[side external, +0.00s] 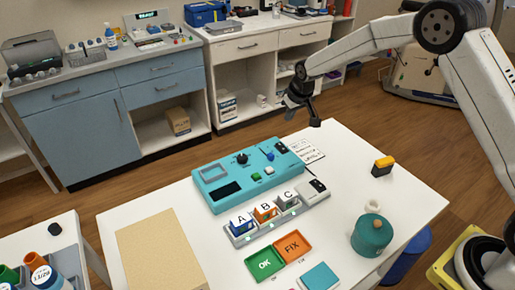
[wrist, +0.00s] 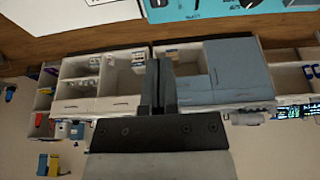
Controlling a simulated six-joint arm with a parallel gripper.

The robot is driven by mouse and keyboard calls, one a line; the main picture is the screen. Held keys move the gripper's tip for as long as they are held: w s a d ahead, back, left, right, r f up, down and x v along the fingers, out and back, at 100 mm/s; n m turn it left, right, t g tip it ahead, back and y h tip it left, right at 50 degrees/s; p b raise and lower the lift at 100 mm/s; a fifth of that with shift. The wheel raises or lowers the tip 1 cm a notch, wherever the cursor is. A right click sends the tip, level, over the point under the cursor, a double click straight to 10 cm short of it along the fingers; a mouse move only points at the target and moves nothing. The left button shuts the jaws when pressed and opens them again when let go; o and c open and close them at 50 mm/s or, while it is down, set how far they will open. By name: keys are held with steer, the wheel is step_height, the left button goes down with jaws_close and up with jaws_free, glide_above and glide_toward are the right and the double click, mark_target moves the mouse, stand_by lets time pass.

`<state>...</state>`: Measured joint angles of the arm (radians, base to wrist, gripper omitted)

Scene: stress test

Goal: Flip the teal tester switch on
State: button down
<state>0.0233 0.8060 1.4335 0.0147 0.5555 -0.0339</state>
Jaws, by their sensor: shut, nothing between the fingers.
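The teal tester (side external: 222,192) is a flat box lying on the white table in the side view. Its top carries a black knob, a small blue part (side external: 270,156), a green button, a white button and dark panels. I cannot tell for sure which part is the switch or how it is set. An edge of the tester shows at the top of the wrist view (wrist: 205,10). My gripper (side external: 314,121) is in the air above and beyond the tester's right end, apart from it. Its fingers (wrist: 160,68) are together and empty in the wrist view.
A printed card (side external: 309,149) lies by the tester's right end. A tray of lettered blocks A, B, C (side external: 266,213), green OK and orange FIX trays (side external: 293,246), a teal canister (side external: 371,236) and a yellow-black block (side external: 382,166) share the table. Cabinets stand behind.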

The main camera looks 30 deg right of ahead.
mark_target(279, 144)
steer(key=x, duration=1)
steer(key=shift+s+f, duration=0.15)
steer(key=shift+f, duration=1.1)
